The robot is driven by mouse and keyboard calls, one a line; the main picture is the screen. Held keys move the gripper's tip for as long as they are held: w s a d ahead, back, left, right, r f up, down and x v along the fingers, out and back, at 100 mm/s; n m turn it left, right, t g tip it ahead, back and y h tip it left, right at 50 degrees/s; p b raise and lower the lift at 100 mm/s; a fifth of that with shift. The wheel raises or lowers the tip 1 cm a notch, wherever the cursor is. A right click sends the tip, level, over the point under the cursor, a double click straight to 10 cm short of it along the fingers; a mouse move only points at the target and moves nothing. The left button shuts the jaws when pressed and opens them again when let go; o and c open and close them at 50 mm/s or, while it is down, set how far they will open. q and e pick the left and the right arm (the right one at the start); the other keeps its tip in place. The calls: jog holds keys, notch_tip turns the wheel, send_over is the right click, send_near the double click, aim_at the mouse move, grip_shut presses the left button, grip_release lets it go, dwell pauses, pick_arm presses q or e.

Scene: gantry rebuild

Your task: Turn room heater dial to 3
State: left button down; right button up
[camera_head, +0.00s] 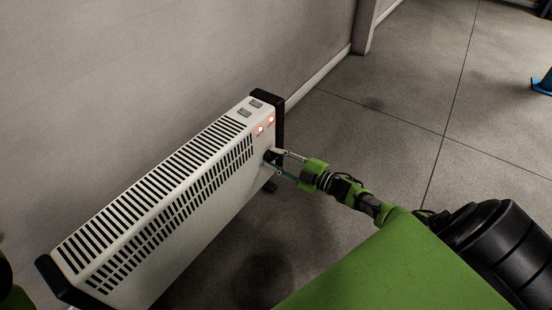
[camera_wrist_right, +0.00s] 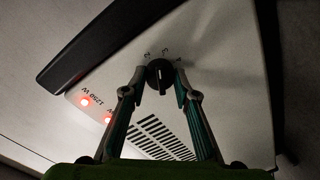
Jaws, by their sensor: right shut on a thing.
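The white room heater (camera_head: 205,215) with black end caps stands on the floor along the wall. Its black dial (camera_wrist_right: 158,68) is on the front panel near the right end; the dial (camera_head: 270,156) is partly covered in the head view. My right gripper (camera_head: 280,163) reaches in from the right and is shut on the dial. In the right wrist view, the fingers of my right gripper (camera_wrist_right: 160,78) are on both sides of the knob. Small numbers show around the dial's far edge, among them what looks like a 3. The exact setting cannot be read. My left gripper is out of view.
Two red lights (camera_head: 265,125) glow beside two grey switches (camera_head: 250,108) at the heater's right end. Slotted vents cover its top and front. The wall (camera_head: 150,80) is close behind it. The grey tiled floor (camera_head: 420,100) to the right is open.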

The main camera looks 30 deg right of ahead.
jog(key=m, duration=0.3)
jog(key=shift+d, duration=0.15)
jog(key=shift+m, duration=0.3)
dwell(0.3)
jog(key=o, duration=1.1)
jog(key=shift+s+f, duration=0.1)
jog(key=shift+s, duration=0.05)
jog(key=v, duration=1.1)
jog(key=shift+s+d, duration=0.25)
